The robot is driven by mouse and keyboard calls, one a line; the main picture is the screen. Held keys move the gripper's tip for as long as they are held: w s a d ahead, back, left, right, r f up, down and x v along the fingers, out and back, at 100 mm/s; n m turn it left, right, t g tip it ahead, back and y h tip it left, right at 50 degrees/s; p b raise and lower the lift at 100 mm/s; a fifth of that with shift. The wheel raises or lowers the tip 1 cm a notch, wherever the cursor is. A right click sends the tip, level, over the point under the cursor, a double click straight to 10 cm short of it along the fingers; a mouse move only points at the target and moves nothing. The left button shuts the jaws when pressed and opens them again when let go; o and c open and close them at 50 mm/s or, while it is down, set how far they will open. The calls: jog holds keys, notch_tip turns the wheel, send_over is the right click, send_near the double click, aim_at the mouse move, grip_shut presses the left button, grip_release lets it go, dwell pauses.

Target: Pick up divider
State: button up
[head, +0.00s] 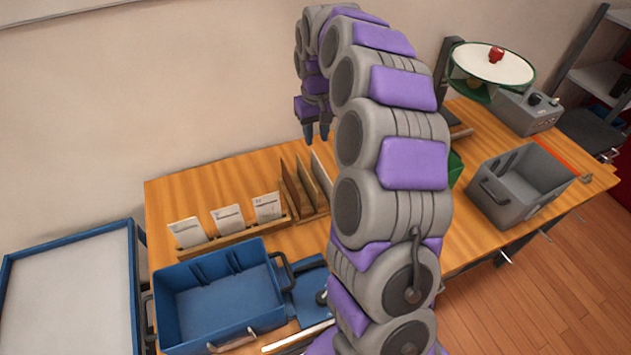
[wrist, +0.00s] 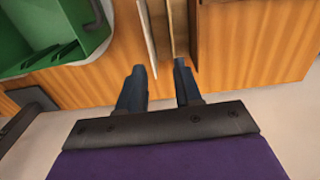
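Several thin upright panels, likely the dividers, stand in a wooden slotted rack (head: 318,214) on the table in the head view. Two are brown wood (head: 289,186), and a pale grey one (head: 322,173) is at the right, partly hidden by my arm. My gripper (head: 316,134) is above the rack, pointing down. In the wrist view my gripper (wrist: 160,68) has its fingers apart with nothing between them. A pale panel (wrist: 147,32) and brown rack parts show just past the fingertips. I cannot tell which panel is the task's divider.
A card holder (head: 230,235) with three white cards is left of the rack. A blue bin (head: 220,300) is in front, and a grey bin (head: 520,190) is at the right. A green bin (wrist: 45,30) is close by in the wrist view. A round-topped device (head: 492,65) stands behind.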

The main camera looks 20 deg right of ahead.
jog(key=d+f, duration=0.3)
jog(key=d, duration=0.1)
jog(key=b, duration=0.3)
send_over(322, 172)
jog(key=a, duration=0.1)
notch_tip(322, 172, down, 8)
jog(key=f, duration=0.2)
jog(key=f+b, duration=0.1)
jog(key=f, duration=0.4)
jog(key=shift+w+d+b, duration=0.25)
jog(key=shift+w+b, duration=0.05)
jog(key=shift+w, duration=0.1)
jog(key=shift+a, duration=0.1)
jog(key=shift+d, duration=0.55)
jog(key=shift+c, duration=0.9)
jog(key=shift+d, duration=0.3)
jog(key=c, duration=0.3)
grip_shut()
jog(key=shift+a, duration=0.65)
